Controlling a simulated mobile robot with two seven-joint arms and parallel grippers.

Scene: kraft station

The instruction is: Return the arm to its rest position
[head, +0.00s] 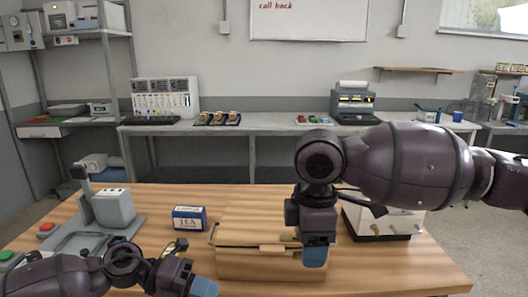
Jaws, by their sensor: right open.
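My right arm reaches in from the right across the picture, dark purple, with its wrist bent downward. My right gripper (314,257) points down over the right part of a wooden box (240,266) on the table; it hides part of the box, and I cannot tell whether it touches it. It is open, and nothing shows held in it. My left arm lies low at the lower left. My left gripper (203,287) is at the bottom edge, left of the box, partly cut off; its jaw state does not show.
The wooden table (405,270) also bears a small tea box (189,217), a grey device (113,208) at left and a white device (388,224) behind my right arm. Red (47,227) and green (8,257) buttons sit at far left. A back bench (280,128) holds machines.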

